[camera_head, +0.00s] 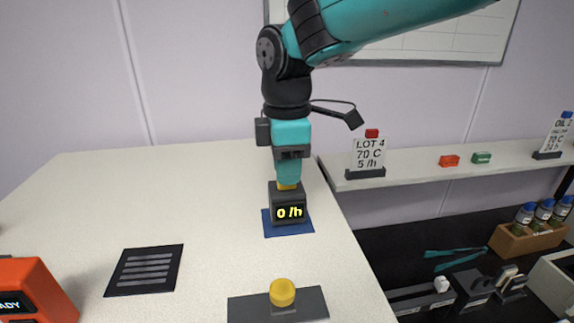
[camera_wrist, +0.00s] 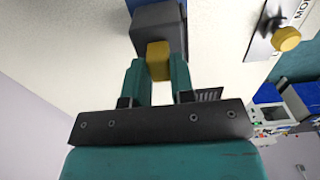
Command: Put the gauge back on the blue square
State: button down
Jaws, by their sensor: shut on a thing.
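The gauge (camera_head: 287,205) is a dark grey box with a display reading "0 /h" and a yellow knob on top. It is upright over the blue square (camera_head: 296,230) on the white table, with blue showing around its base. Whether it touches the square or hovers just above it, I cannot tell. My gripper (camera_head: 288,181) points down from above and is shut on the gauge's yellow knob. In the wrist view, the two teal fingers (camera_wrist: 160,75) flank the yellow knob (camera_wrist: 158,58), and the grey gauge body (camera_wrist: 160,30) lies beyond, with a bit of blue at its edge.
A grey plate with a yellow button (camera_head: 282,292) lies at the front of the table. A black slotted mat (camera_head: 145,270) and an orange device (camera_head: 35,290) are at the left. A shelf with a "LOT 4" sign (camera_head: 368,154) stands at the right. The table's back left is clear.

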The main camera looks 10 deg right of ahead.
jog(key=shift+f+b, duration=0.3)
jog(key=shift+f, duration=0.25)
jog(key=c, duration=0.9)
grip_release()
notch_tip(320, 180, up, 6)
jog(key=p, duration=0.5)
jog(key=shift+r+p, duration=0.1)
jog(key=shift+p, duration=0.25)
